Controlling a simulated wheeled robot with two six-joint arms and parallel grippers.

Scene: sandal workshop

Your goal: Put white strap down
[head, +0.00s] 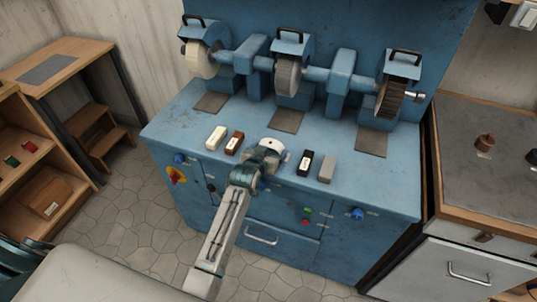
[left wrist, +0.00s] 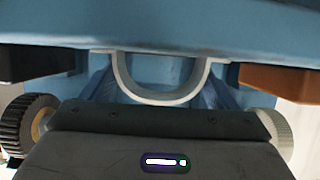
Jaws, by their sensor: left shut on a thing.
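The white strap shows in the left wrist view as a pale U-shaped band (left wrist: 162,98) just beyond my left gripper's dark body. In the head view my left gripper (head: 268,147) is over the front part of the blue machine's top, between the brown bar and the black bar. It is shut on the white strap; its fingertips are mostly hidden by the wrist in the head view. I cannot tell whether the strap touches the machine top. My right gripper is not in view.
The blue grinding machine (head: 210,115) carries several wheels along its back. A cream bar (head: 215,138), the brown bar (head: 235,143), the black bar (head: 304,163) and a grey bar (head: 327,168) lie along its front edge. The top right of the grey bar is clear.

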